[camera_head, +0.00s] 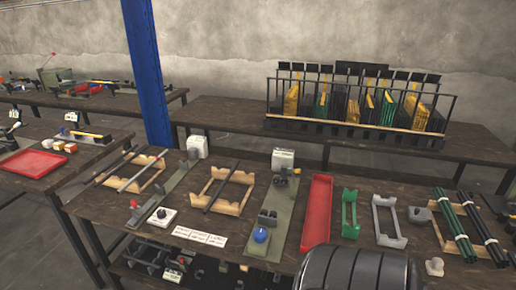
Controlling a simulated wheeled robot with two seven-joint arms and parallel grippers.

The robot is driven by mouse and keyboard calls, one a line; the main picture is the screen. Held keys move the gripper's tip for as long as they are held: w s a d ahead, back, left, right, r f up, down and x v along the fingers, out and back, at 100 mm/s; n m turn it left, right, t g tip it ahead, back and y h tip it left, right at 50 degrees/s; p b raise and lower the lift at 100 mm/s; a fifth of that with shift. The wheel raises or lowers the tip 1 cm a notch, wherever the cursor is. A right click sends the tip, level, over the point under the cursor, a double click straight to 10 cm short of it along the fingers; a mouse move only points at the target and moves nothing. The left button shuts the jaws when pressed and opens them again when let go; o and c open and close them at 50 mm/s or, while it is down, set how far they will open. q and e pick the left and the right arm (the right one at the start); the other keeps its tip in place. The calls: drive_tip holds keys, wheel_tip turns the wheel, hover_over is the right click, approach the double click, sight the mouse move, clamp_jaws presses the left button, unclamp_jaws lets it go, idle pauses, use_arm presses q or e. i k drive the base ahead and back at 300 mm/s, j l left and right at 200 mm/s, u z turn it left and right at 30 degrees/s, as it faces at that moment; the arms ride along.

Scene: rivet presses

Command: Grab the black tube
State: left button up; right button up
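A black tube (221,187) lies across a wooden cradle (234,205) in the middle of the bench. More black tubes (479,228) lie beside dark green tubes (455,226) on a wooden rack at the right. At the left, a dark tube (114,167) and a light grey tube (137,171) lie at another wooden cradle (149,184). Neither of my grippers is in view.
Rivet presses (283,160) on green bases stand on the bench. A red tray (317,212), a green holder (350,213) and a grey holder (387,220) lie right of centre. A blue post (147,70) rises behind. A barred rack (356,110) stands on the back table.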

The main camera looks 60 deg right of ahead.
sight(210, 205)
drive_tip(key=l+z, duration=0.15)
drive_tip(key=z, duration=0.25)
drive_tip(key=i+l+z, duration=0.1)
drive_tip(key=z, duration=0.25)
drive_tip(key=i+l+z, duration=0.1)
drive_tip(key=z, duration=0.3)
drive_tip(key=i+z, duration=0.15)
drive_tip(key=z, duration=0.25)
